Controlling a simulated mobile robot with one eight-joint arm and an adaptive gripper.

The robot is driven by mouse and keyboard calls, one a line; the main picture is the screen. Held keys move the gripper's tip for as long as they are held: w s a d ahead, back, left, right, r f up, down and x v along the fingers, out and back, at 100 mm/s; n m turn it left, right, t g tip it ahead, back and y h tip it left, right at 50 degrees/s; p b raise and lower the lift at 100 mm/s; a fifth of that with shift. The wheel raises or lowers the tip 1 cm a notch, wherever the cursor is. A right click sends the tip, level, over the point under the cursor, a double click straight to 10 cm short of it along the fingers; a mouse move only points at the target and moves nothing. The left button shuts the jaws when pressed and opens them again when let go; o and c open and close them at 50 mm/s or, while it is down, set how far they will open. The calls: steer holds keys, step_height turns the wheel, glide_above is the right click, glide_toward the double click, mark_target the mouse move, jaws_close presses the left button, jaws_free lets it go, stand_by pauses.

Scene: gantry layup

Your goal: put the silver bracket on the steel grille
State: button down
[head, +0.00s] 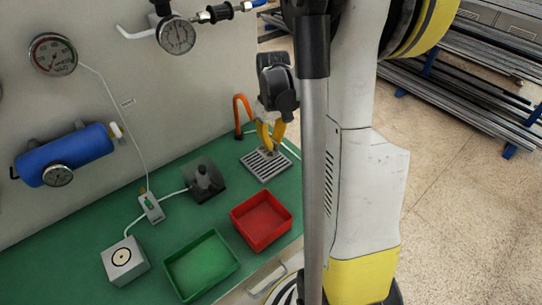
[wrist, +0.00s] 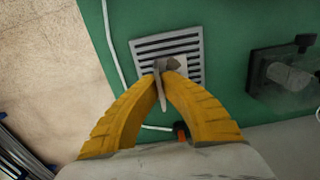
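The steel grille (head: 266,164) lies flat on the green bench top below my gripper (head: 269,146). In the wrist view the slotted grille (wrist: 150,45) is behind the fingertips. My gripper's yellow fingers (wrist: 164,76) close in on a small grey piece, which looks like the silver bracket (wrist: 171,64). A thin part of it shows between the fingers. The bracket appears over the grille's lower part; whether it touches the grille I cannot tell. A pale patch beside it on the grille is unclear. In the head view the bracket cannot be made out.
A red tray (head: 262,238) and a green tray (head: 181,285) stand nearer on the bench. A dark block with a knob (head: 205,181) sits left of the grille. An orange hook-shaped piece (head: 238,112) rises behind it. A white cable (wrist: 105,35) runs beside the grille.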

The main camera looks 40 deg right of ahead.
mark_target(271, 152)
steer(key=shift+w+f, duration=0.2)
steer(key=shift+w, duration=0.05)
steer(key=shift+f+b, duration=1)
steer(key=shift+f, duration=0.9)
steer(key=shift+f, duration=0.25)
steer(key=c, duration=1.6)
jaws_free()
steer(key=shift+r, duration=0.1)
